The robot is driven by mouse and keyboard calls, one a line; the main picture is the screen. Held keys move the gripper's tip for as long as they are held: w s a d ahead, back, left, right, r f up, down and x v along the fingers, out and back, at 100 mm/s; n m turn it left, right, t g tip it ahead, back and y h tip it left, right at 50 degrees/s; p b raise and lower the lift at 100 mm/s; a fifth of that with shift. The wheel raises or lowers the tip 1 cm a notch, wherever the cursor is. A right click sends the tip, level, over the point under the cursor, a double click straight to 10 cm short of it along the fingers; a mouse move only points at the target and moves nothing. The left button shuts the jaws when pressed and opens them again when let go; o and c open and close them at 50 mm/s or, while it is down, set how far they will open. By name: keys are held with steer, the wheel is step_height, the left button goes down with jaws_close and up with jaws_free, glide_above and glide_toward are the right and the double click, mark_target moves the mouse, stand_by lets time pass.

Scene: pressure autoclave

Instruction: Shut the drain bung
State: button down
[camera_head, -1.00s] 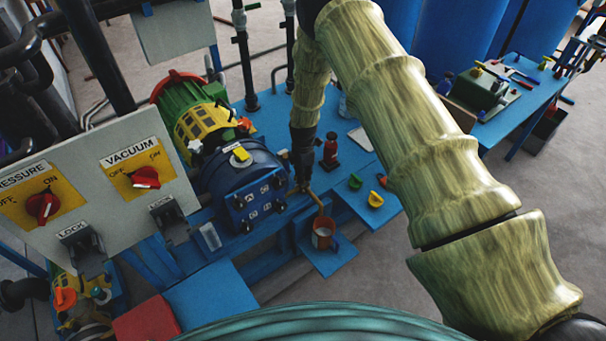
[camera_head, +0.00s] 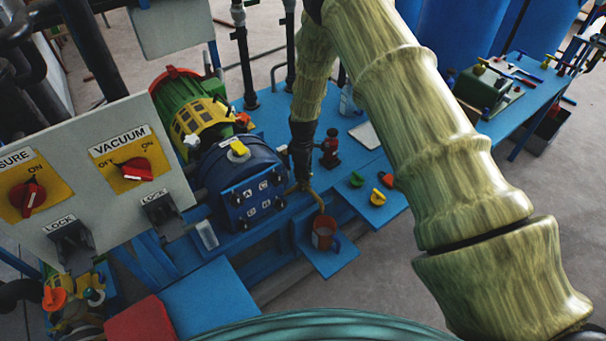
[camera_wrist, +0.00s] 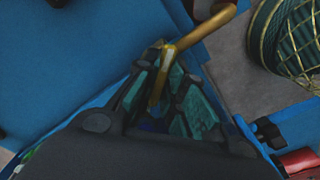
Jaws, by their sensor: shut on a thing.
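A brass bar (camera_wrist: 163,72) runs between the teal-padded fingers of my gripper (camera_wrist: 168,85) in the wrist view; I take it for the drain bung's handle. My gripper is shut on it. A brass pipe (camera_wrist: 205,28) meets it from the upper right. In the head view my gripper (camera_head: 304,183) is low at the right side of the dark blue autoclave drum (camera_head: 245,170), above a bent brass spout (camera_head: 318,200) that points down to a reddish cup (camera_head: 323,233). The bung's seat is hidden, so I cannot tell how far it is shut.
The control panel (camera_head: 103,200) with red knobs stands close at left. A second bench (camera_head: 500,130) stands at the upper right. Grey floor is clear at lower right.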

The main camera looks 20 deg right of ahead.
steer(key=m+b, duration=0.2)
steer(key=m, duration=0.4)
steer(key=shift+m, duration=0.3)
steer(key=m+b, duration=0.1)
steer(key=m, duration=1.1)
steer(key=shift+m, duration=0.3)
steer(key=m, duration=0.6)
steer(key=shift+m, duration=0.3)
steer(key=c, duration=1.4)
jaws_free()
steer(key=shift+c, duration=0.2)
